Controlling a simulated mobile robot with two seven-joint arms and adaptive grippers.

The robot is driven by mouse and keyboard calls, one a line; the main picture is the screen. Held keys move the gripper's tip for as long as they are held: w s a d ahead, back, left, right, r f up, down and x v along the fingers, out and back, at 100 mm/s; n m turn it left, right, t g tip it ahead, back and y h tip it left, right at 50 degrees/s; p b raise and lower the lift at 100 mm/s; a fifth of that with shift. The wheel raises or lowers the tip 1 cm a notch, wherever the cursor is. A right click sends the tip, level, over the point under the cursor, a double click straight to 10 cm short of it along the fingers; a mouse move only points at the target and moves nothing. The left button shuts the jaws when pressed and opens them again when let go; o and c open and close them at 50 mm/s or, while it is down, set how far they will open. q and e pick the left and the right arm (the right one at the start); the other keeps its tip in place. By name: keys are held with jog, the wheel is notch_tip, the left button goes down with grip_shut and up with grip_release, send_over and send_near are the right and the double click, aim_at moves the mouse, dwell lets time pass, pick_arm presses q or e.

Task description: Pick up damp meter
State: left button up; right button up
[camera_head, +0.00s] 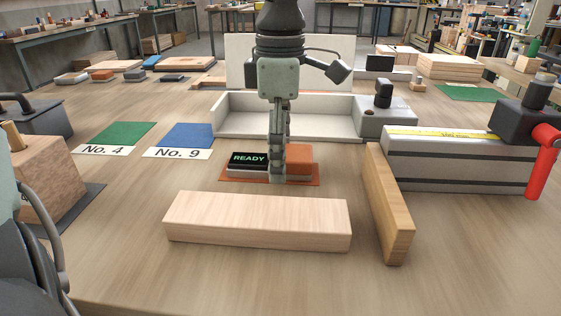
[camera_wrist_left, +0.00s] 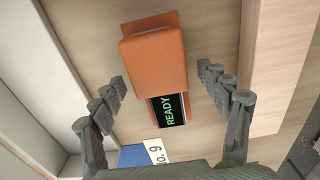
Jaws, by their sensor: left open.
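The damp meter (camera_head: 299,160) has an orange body and a black end whose green display reads READY. It lies on an orange mat (camera_head: 229,175) in mid-table. In the left wrist view the meter (camera_wrist_left: 153,62) lies between the spread fingers, with a gap on both sides. My left gripper (camera_head: 278,178) comes down over the meter's middle and hides part of it in the head view. The left gripper (camera_wrist_left: 161,86) is open and holds nothing. I cannot tell how far its tips are above the table. My right gripper is not in view.
A pale wood block (camera_head: 257,222) lies in front of the meter. A wood strip (camera_head: 388,205) and a grey rail (camera_head: 455,165) are at right. A white tray (camera_head: 233,127) is behind. Green No. 4 (camera_head: 122,135) and blue No. 9 (camera_head: 186,136) patches lie left.

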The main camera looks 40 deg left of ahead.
pick_arm(q)
jog(key=c, duration=1.7)
jog(key=shift+r, duration=0.5)
jog(key=r, duration=0.3)
jog(key=shift+s+a+r, duration=0.2)
jog(key=shift+r, duration=0.15)
jog(key=s+a+r, duration=0.6)
jog(key=s, duration=0.2)
jog(key=shift+s+a+r+b, duration=0.15)
jog(key=shift+s+a+b, duration=0.15)
jog(key=shift+s+a, duration=0.1)
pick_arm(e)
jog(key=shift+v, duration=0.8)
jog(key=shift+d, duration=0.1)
